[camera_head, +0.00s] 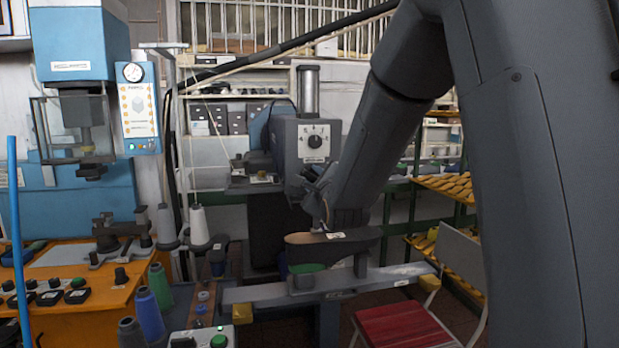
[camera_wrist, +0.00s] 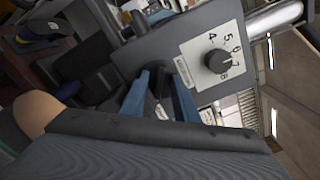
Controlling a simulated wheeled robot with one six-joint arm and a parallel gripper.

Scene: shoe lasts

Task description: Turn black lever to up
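The grey machine head (camera_head: 310,150) carries a white dial plate with a round black knob (camera_head: 315,141). The knob also shows in the wrist view (camera_wrist: 217,61), beside printed numbers. My gripper (camera_wrist: 160,92) has two blue fingers set apart, just beside the lower edge of the dial panel. A dark, short shape (camera_wrist: 157,84) shows between the fingers; it may be the black lever, but its tilt is unclear and I cannot tell if the fingers touch it. In the head view, my gripper (camera_head: 318,188) is small and dark against the machine, and the lever cannot be made out there.
A shoe last (camera_head: 330,238) lies on the machine below my gripper.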

